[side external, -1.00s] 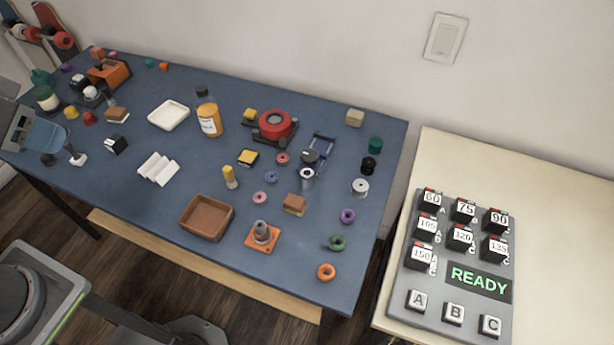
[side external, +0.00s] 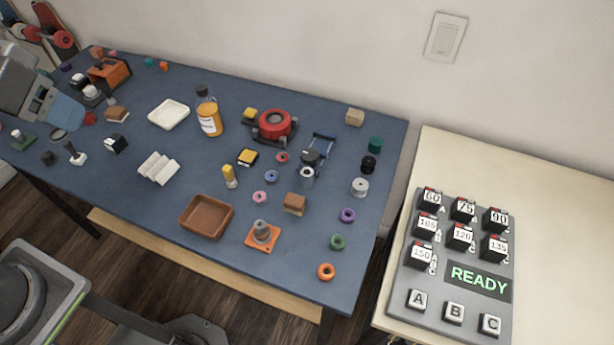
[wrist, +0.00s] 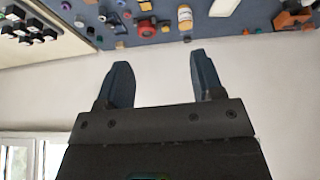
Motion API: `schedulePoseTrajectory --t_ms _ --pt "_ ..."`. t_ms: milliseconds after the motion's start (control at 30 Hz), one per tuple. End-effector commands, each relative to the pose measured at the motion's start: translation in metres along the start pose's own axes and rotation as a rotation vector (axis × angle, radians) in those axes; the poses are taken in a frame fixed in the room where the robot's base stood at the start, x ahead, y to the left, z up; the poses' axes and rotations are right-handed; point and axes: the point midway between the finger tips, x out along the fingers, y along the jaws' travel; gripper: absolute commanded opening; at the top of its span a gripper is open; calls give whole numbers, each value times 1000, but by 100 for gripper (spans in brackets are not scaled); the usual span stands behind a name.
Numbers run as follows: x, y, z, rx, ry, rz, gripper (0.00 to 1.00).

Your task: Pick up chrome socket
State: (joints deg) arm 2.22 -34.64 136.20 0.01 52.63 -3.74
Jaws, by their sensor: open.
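A small silver cylinder with a dark hole in its top, which looks like the chrome socket (side external: 307,178), stands upright near the middle right of the blue table (side external: 130,190) in the side view. It stands just in front of a dark round part at a blue frame. My gripper (wrist: 160,62) is open and empty in the wrist view, with both blue-grey fingers apart. In the side view my gripper (side external: 62,118) is over the table's left end, far from the socket. I cannot pick out the socket for sure in the wrist view.
A grey-white spool (side external: 360,188), an orange plate with a grey post (side external: 263,235), a brown tray (side external: 207,217), an amber bottle (side external: 208,115) and a red round part (side external: 275,123) stand around. Coloured rings lie along the right.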

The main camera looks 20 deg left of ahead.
Motion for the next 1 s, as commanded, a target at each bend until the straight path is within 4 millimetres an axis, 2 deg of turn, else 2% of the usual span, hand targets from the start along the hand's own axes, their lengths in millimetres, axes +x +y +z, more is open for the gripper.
schedulePoseTrajectory --t_ms 100,267,367,500,633,767,900,1000 --pt "9 16 -40 -29 -57 14 61" --pt "33 43 -87 -76 -125 23 61" --pt "55 63 -113 -104 -170 23 61" --pt "94 95 -142 -141 -229 16 61" --pt "138 128 -159 -174 -282 2 61" --pt "187 163 -166 -206 -334 -19 61" --pt "242 199 -160 -237 -385 -47 61" --pt "274 220 -152 -257 -411 -66 61"
